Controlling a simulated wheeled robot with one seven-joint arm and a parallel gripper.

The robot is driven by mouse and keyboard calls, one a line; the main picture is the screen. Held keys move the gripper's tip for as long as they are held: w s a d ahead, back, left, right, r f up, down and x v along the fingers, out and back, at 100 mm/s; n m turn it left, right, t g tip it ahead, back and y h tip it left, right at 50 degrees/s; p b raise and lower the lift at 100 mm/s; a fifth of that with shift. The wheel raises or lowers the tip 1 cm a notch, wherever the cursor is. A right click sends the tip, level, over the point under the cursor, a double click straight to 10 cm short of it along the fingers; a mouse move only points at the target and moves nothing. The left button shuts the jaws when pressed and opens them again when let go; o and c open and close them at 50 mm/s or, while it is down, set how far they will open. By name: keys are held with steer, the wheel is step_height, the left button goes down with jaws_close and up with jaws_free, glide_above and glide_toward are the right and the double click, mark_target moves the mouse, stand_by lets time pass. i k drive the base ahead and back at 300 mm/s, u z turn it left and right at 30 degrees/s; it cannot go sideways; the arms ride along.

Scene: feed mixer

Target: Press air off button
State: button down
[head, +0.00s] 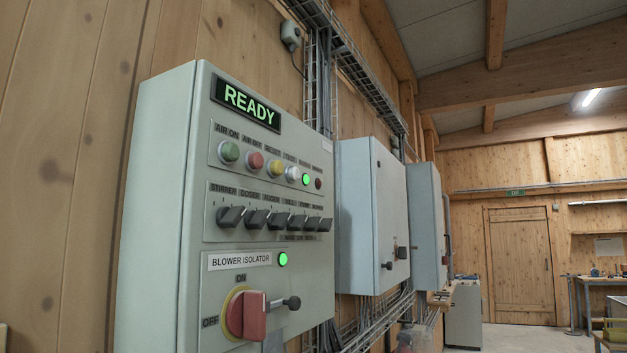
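The air off button (255,161) is a red round button in the top row of a grey control cabinet (165,200) on the left. It sits under the label AIR OFF, between the green air on button (229,152) and a yellow-green button (274,167). The display (246,103) above the row reads READY in green. I cannot tell whether the button is pressed in. My gripper does not show in the head view, and nothing covers the button.
Below the buttons is a row of black rotary switches (256,218). A red isolator handle (247,314) sticks out from the cabinet's lower front. Further grey cabinets (372,215) hang along the wooden wall. The floor (520,338) is open at the right, before a workbench.

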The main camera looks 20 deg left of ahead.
mark_target(256, 159)
steer(key=i, duration=1.45)
steer(key=u, duration=4.35)
steer(key=k, duration=0.55)
steer(key=u, duration=1.1)
